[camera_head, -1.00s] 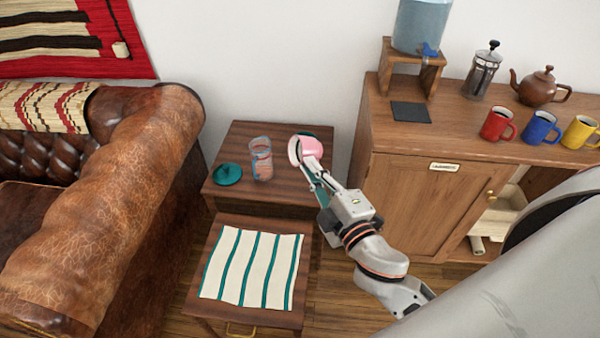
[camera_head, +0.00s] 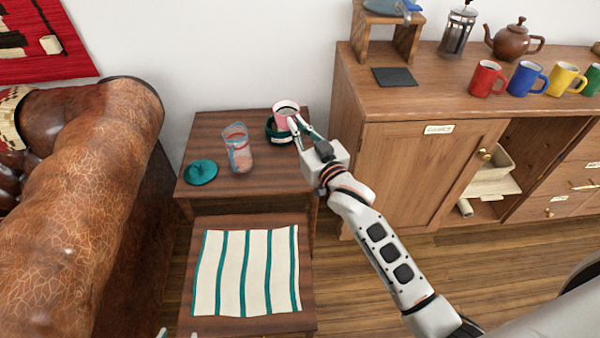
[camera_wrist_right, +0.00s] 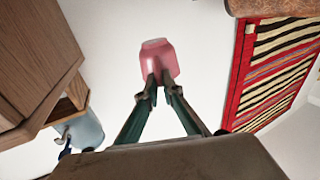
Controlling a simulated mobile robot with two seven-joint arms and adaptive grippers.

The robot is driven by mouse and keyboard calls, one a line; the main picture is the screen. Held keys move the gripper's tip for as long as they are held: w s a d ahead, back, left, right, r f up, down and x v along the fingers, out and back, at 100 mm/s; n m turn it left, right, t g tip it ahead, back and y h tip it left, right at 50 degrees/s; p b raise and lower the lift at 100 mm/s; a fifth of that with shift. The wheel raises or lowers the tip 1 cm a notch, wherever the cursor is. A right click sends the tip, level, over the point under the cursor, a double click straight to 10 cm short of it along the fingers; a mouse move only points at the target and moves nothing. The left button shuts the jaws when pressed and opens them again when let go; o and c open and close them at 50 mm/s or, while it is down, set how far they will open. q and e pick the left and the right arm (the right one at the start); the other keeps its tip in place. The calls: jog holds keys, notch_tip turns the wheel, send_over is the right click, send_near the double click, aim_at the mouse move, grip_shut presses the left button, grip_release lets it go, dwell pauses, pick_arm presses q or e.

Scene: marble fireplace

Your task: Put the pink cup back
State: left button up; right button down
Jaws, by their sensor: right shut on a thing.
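The pink cup (camera_head: 285,112) is nearly upright, with its opening up, at the back right of the small wooden side table (camera_head: 215,133). My right gripper (camera_head: 297,126) is shut on its right side; the cup also shows between the fingertips in the right wrist view (camera_wrist_right: 158,60). A dark teal round holder (camera_head: 272,134) with a pale label sits around or just below the cup's base. I cannot tell whether the cup touches it. Small pale tips (camera_head: 163,333) at the bottom edge may be my left gripper; its state is unclear.
A clear tumbler (camera_head: 238,150) and a teal lid (camera_head: 201,172) stand left of the cup. A striped cloth (camera_head: 246,272) covers a lower surface in front. The cabinet (camera_head: 405,170) at right carries red, blue, yellow and green mugs. A leather sofa (camera_head: 85,220) is at left.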

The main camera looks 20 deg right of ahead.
jog(key=shift+w+f, duration=0.2)
notch_tip(320, 180, down, 16)
jog(key=b, duration=0.6)
jog(key=shift+d+r, duration=0.1)
jog(key=shift+r, duration=0.1)
jog(key=shift+f, duration=0.1)
jog(key=shift+f+b, duration=0.3)
jog(key=shift+f, duration=0.05)
notch_tip(320, 180, down, 3)
jog(key=shift+s+f+b, duration=0.1)
jog(key=shift+b, duration=0.5)
jog(key=shift+f, duration=0.1)
jog(key=c, duration=2.6)
grip_release()
jog(key=shift+f, duration=0.15)
jog(key=o, duration=0.4)
pick_arm(q)
jog(key=shift+n+t+h, duration=0.3)
jog(key=shift+h, duration=0.5)
jog(key=d, duration=0.1)
jog(key=w+d, duration=0.1)
jog(key=d, duration=0.3)
jog(key=shift+w+r, duration=0.3)
jog(key=shift+r, duration=0.1)
